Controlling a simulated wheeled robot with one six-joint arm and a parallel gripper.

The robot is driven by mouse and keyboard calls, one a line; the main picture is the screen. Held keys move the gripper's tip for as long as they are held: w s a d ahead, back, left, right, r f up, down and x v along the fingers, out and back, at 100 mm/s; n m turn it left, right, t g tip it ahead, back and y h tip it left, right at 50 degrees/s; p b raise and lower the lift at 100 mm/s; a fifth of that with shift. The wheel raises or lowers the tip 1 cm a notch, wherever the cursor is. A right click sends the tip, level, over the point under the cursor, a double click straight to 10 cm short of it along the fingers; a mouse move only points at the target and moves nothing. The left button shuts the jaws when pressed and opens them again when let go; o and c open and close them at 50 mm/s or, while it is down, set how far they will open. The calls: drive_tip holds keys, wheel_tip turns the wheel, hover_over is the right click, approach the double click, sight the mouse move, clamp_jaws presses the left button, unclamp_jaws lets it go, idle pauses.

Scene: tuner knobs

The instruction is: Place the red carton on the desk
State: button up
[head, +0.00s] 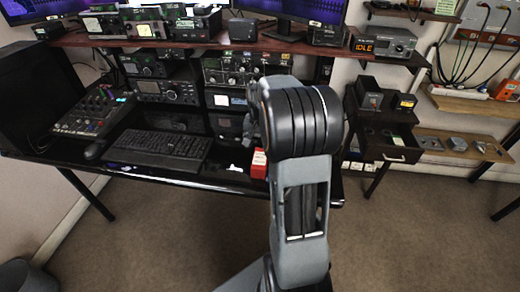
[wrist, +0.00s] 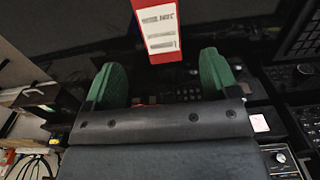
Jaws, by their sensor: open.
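The red carton (head: 259,163) stands on the black desk (head: 212,179) near its front edge, just left of my arm in the head view. In the wrist view, the red carton (wrist: 158,28) with a white printed label shows at the top centre, cut off by the frame. My gripper (wrist: 161,75) is open, its two green fingers spread wide. The carton is just beyond the fingertips, in line with the gap between them, and neither finger visibly touches it. In the head view the gripper's fingers are hidden behind my arm.
A keyboard (head: 160,150) and a mixer (head: 93,112) lie on the desk to the left. Radio units (head: 166,92) stand at the back under a raised shelf (head: 130,42). A small drawer stand (head: 390,145) is to the right. The carpet in front is clear.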

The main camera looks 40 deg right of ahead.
drive_tip(key=s+a+r+n+t, duration=0.3)
drive_tip(key=s+a+n, duration=0.5)
drive_tip(key=s+a, duration=0.6)
drive_tip(key=shift+a+r+n, duration=0.4)
drive_tip(key=shift+a, duration=1.8)
drive_tip(key=shift+s, duration=0.1)
